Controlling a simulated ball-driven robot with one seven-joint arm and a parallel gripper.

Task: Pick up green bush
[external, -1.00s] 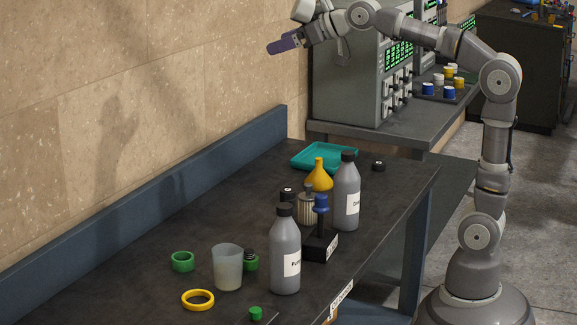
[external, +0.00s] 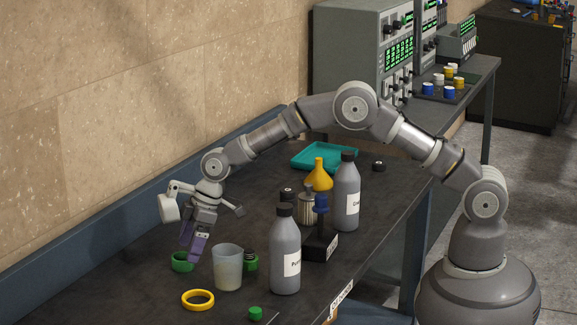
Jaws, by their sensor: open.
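A green ring-shaped bush (external: 180,265) lies on the dark bench at the left, partly hidden by my fingers. My gripper (external: 193,249) is open and points down at this bush from above; I cannot tell whether the fingers touch it. A second green ring (external: 252,264) stands behind and right of the translucent cup, partly hidden by it, with a dark part at its top. A small green piece (external: 255,313) lies near the front edge.
The translucent cup (external: 228,268) stands close to the right of my gripper. A yellow ring (external: 198,300) lies in front. Grey bottles (external: 285,255) (external: 346,195), a yellow funnel (external: 319,177) and a teal tray (external: 312,153) are farther right. The bench's left side is clear.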

